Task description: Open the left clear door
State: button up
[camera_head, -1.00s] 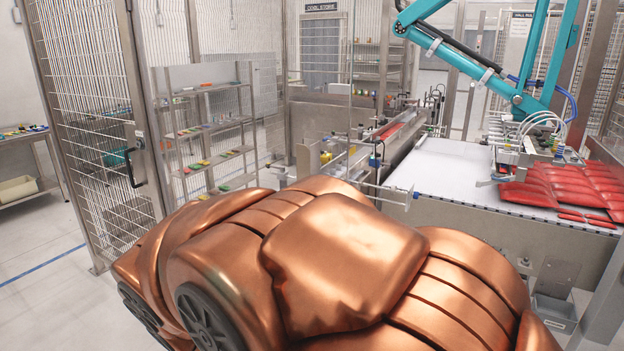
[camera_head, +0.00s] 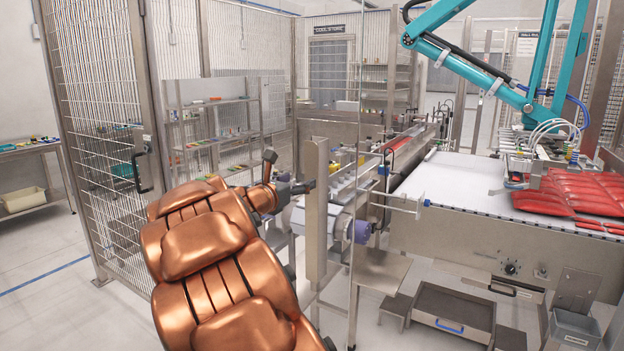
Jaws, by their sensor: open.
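A see-through panel with a thin upright edge (camera_head: 354,270) stands near the middle, in front of the machine. It looks like the left clear door, but its outline is faint and I cannot tell how far it extends. A thin metal bracket or handle (camera_head: 405,207) shows just right of that edge. My gripper (camera_head: 289,172) is at the end of my copper arm, left of the panel's edge and beside a metal post (camera_head: 316,215). Its dark fingers are spread apart with nothing seen between them. I cannot tell whether it touches the post.
A wire-mesh door (camera_head: 95,130) with a black handle (camera_head: 143,172) stands at left. A white conveyor (camera_head: 465,185) carries red packs (camera_head: 570,190) under a teal picker arm (camera_head: 480,70). A grey drawer (camera_head: 455,308) stands low at right. The floor at lower left is clear.

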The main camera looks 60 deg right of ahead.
aim_at(311, 173)
jog(key=shift+w+d+p, duration=0.15)
jog(key=shift+d+p, duration=0.25)
jog(key=shift+d, duration=1.6)
jog(key=shift+w+d+p, duration=0.1)
jog(key=shift+d+p, duration=0.3)
jog(key=shift+d, duration=1.6)
jog(key=shift+c, duration=0.3)
grip_shut()
